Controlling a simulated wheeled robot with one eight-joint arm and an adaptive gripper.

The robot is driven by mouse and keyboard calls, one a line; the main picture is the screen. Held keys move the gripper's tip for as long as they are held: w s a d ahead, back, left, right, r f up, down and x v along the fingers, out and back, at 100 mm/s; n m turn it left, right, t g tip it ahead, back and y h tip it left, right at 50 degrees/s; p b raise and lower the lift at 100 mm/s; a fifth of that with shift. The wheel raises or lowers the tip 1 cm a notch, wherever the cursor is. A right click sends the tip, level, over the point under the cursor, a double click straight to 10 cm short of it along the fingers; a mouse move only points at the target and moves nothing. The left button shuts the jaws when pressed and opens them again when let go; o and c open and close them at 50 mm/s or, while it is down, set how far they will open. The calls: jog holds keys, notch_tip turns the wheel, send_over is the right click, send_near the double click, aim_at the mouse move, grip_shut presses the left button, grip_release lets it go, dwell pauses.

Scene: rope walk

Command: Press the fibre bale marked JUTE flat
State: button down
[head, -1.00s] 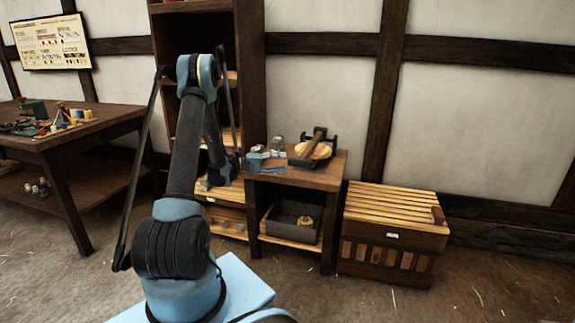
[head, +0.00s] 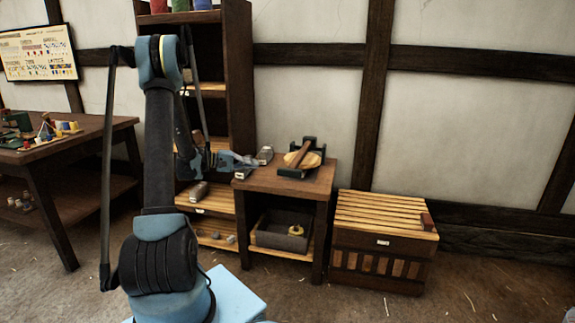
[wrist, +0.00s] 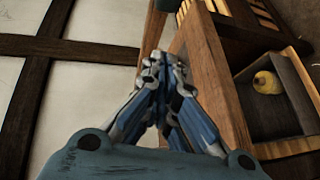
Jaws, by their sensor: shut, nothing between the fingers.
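No bale with a readable JUTE mark shows in either view. My gripper (head: 257,160) is over the left part of the small wooden table (head: 315,182) in the head view. In the wrist view its fingers (wrist: 153,62) are together, with nothing seen between them, alongside a wooden edge. On the table's right side, a pale round thing (head: 313,160) with a brown wooden bar (head: 299,153) across it sits on a dark green stand (head: 290,173). I cannot tell whether the gripper touches anything.
A grey bin (head: 271,242) holding a yellow thing (head: 295,230) is on the table's lower shelf. A slatted crate (head: 370,243) stands to the right, with a reddish-brown block (head: 427,222) on it. A tall shelf (head: 240,75) stands behind my arm. A workbench (head: 65,150) is at left.

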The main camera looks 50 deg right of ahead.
jog(key=a+r+n+t+y, duration=0.2)
jog(key=a+r+t, duration=0.1)
jog(key=a, duration=0.7)
jog(key=a+r+n+t+y, duration=0.1)
jog(key=a+r+t+y, duration=0.2)
jog(key=a, duration=0.8)
jog(key=s+a+f+n+t+y, duration=0.1)
jog(key=s+a+t+y, duration=0.15)
jog(key=s+a, duration=0.75)
jog(key=s+a+f+n+t+y, duration=0.15)
jog(key=a+y, duration=0.25)
jog(key=a, duration=1.3)
jog(key=w+d+r+m, duration=0.3)
jog(key=d+r, duration=0.3)
jog(key=d, duration=0.5)
jog(key=w+d+r+m, duration=0.3)
jog(key=w+d+r, duration=0.15)
jog(key=d, duration=0.65)
jog(key=m, duration=0.5)
send_over(291, 169)
jog(key=shift+h, duration=0.45)
jog(key=f, duration=0.9)
jog(key=shift+s+a, duration=0.25)
jog(key=shift+a, duration=0.15)
jog(key=shift+f, duration=0.8)
